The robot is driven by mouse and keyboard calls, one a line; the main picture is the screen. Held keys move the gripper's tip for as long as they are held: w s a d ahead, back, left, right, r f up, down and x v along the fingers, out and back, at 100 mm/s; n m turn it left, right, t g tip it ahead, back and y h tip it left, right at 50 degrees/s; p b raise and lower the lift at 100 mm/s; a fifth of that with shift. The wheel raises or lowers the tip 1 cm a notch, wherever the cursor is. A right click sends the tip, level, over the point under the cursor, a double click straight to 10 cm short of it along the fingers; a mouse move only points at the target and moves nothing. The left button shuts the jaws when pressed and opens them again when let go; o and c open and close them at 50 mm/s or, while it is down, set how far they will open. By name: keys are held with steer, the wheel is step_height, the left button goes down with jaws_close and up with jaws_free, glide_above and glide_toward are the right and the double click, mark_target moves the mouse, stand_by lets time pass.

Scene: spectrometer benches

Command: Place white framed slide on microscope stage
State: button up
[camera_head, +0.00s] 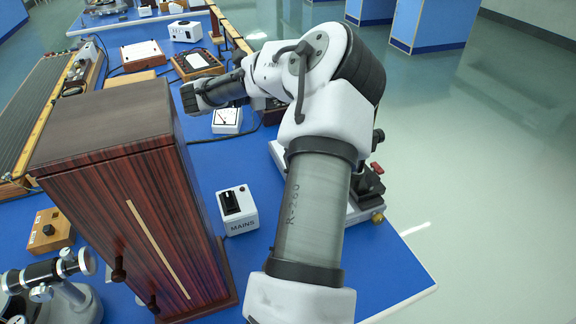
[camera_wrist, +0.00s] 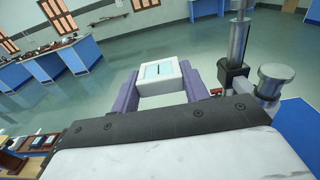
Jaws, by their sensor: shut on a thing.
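The white framed slide (camera_wrist: 146,87) is in the wrist view, a white square frame with a pale blue-grey window. My gripper (camera_wrist: 160,76) is shut on it, with a purple finger on each side. An instrument with a metal post (camera_wrist: 238,42) and a round knob (camera_wrist: 275,80) stands close to the right of the slide; it may be the microscope. In the head view my arm covers much of an instrument with a white base (camera_head: 362,212) and black, red and brass parts. The stage cannot be made out. The slide and fingertips are not visible in the head view.
A tall dark wooden cabinet (camera_head: 120,220) stands left of my arm, with a white MAINS box (camera_head: 238,210) beside it. The blue bench (camera_head: 400,285) ends at the right, with open floor beyond. Meters and boxes crowd the far bench.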

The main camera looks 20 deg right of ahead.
steer(key=shift+s+d+f+b, duration=0.15)
steer(key=shift+s+f+b, duration=0.15)
steer(key=shift+f, duration=0.2)
step_height(320, 180, down, 20)
steer(key=p, duration=0.3)
steer(key=shift+w+f, duration=0.1)
steer(key=shift+f, duration=0.15)
steer(key=shift+f, duration=0.15)
steer(key=o, duration=1.1)
steer(key=shift+c, duration=0.2)
steer(key=shift+a+b, duration=0.95)
steer(key=shift+a, duration=2.9)
